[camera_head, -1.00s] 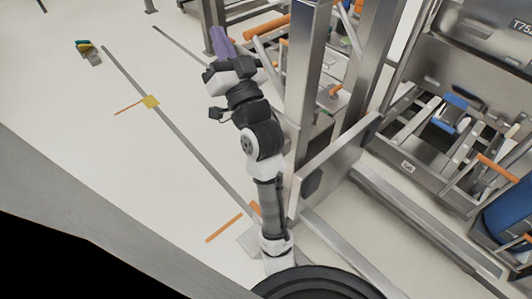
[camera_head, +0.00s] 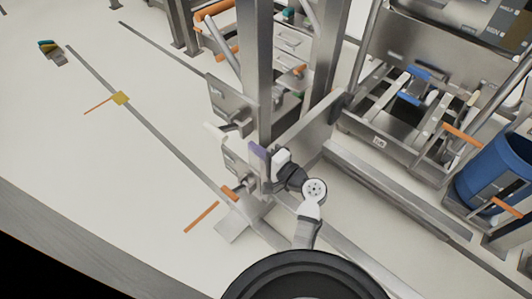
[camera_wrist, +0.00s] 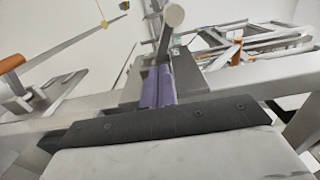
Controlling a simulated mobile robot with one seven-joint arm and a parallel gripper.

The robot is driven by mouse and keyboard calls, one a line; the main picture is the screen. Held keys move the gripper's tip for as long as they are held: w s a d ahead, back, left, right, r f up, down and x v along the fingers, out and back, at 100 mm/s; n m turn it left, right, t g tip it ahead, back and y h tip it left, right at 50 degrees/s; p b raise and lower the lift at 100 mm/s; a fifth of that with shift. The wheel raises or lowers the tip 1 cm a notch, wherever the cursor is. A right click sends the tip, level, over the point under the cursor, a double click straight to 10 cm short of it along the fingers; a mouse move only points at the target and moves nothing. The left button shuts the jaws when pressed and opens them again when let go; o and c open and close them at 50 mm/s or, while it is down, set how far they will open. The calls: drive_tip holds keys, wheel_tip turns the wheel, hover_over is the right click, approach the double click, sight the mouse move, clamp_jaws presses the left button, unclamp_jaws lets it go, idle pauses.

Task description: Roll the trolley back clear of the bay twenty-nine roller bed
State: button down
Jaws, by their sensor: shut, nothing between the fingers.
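A steel wheeled-looking frame with two tall uprights (camera_head: 255,75) stands ahead of me in the head view; I cannot tell for sure that it is the trolley. A pale round-ended bar (camera_head: 214,131) sticks out from its lower left side. My gripper (camera_head: 258,158) has purple fingers, shut and empty, close to the frame's lower part. In the wrist view the purple fingers (camera_wrist: 158,88) point at a grey round-ended bar (camera_wrist: 173,16), with no grip on it. A low steel bed with cross bars (camera_head: 375,128) lies right of the frame; its bay number is unreadable.
A blue drum (camera_head: 497,172) stands at the right. A steel machine (camera_head: 425,40) is behind the bed. A grey floor line (camera_head: 155,128) with a yellow patch (camera_head: 120,98) runs along the left. The pale floor on the left is largely clear.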

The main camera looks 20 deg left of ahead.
sight(231, 131)
drive_tip(key=p+x, duration=0.1)
drive_tip(key=x, duration=0.6)
drive_tip(key=shift+a, duration=0.2)
